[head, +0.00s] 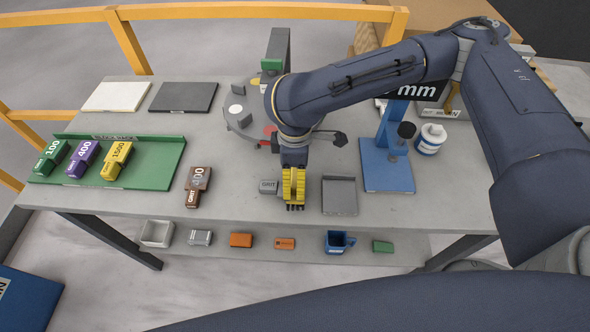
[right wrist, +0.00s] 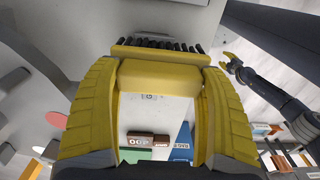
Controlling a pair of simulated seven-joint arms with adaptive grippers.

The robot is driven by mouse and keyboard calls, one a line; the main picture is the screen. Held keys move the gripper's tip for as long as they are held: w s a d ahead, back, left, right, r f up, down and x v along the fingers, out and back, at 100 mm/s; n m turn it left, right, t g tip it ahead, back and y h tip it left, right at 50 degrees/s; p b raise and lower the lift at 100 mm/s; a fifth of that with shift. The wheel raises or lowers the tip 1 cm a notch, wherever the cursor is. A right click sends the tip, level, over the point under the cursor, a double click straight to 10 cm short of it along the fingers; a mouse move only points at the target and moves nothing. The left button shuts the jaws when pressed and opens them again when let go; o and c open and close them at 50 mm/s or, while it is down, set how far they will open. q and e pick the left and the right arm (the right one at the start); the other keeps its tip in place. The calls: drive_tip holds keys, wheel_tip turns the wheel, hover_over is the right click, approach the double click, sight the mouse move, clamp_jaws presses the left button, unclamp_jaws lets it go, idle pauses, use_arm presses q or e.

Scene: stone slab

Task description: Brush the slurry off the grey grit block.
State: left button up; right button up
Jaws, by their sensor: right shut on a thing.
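The grey grit block (head: 268,187) lies on the stone slab, with a GRIT label showing. Slurry on it is too small to make out. My right gripper (head: 294,178) is just right of the block, pointing down, its yellow fingers shut on a brush. The brush, with a yellow body (right wrist: 160,76) and black bristles (right wrist: 160,44), spans between the fingers in the right wrist view. I cannot tell whether the bristles touch the block. My left gripper (right wrist: 226,63) shows small in the right wrist view, open and empty, away from the block.
A grey tray (head: 340,196) lies close right of the brush. A brown grit block (head: 198,186) is to the left, beside a green rack (head: 160,168) with several coloured blocks. A blue stand (head: 388,178) and white bottle (head: 430,138) are at the right.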

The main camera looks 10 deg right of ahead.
drive_tip(key=shift+s, duration=0.2)
drive_tip(key=shift+w, duration=0.2)
drive_tip(key=shift+w+d+f, duration=0.15)
drive_tip(key=shift+w+d, duration=0.05)
drive_tip(key=shift+w, duration=0.4)
drive_tip(key=shift+w, duration=0.1)
drive_tip(key=shift+w+d, duration=0.2)
drive_tip(key=shift+w, duration=0.35)
drive_tip(key=shift+s, duration=0.15)
